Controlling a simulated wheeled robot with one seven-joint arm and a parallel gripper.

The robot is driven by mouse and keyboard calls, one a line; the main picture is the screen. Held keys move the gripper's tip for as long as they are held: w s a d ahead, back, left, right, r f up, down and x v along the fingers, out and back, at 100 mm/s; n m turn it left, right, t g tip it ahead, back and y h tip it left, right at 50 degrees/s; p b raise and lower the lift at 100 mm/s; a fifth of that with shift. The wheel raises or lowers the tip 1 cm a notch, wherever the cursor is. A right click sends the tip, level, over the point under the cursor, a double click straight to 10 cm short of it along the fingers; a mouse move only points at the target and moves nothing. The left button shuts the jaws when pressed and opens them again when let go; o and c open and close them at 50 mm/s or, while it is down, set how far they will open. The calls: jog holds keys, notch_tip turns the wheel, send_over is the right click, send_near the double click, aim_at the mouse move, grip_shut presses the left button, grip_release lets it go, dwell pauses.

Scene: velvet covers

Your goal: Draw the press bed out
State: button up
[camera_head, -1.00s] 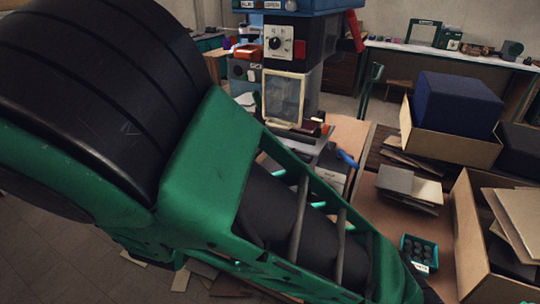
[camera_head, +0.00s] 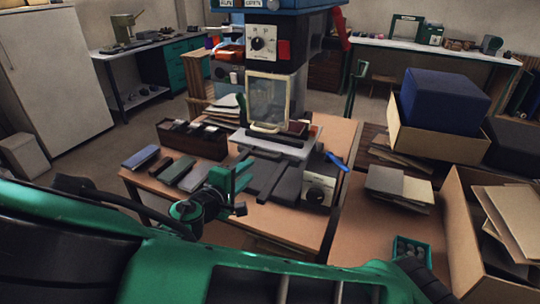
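The press (camera_head: 270,45) stands on the wooden table, with a blue top, a dial panel and a clear guard in a pale frame (camera_head: 268,103). Its bed appears to be the pale grey plate (camera_head: 290,148) under the guard, above dark rails (camera_head: 265,183) that run toward me. My gripper (camera_head: 240,187), green and black, is in front of the bed and to its left, over the table's near part. Its fingers are small and seen side-on, so I cannot tell whether they are open or touching anything.
Left of the press are a dark divided box (camera_head: 193,138) and several cloth-covered strips (camera_head: 172,170). A control box with a dial (camera_head: 320,182) and a blue handle (camera_head: 338,162) stand right of the rails. Cardboard boxes (camera_head: 440,143) fill the right side. My arm covers the bottom.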

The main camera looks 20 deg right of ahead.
aim_at(263, 156)
jog(key=x, duration=1.1)
jog(key=shift+w+r, duration=0.15)
jog(key=shift+r, duration=0.15)
grip_shut()
jog(key=shift+a, duration=0.15)
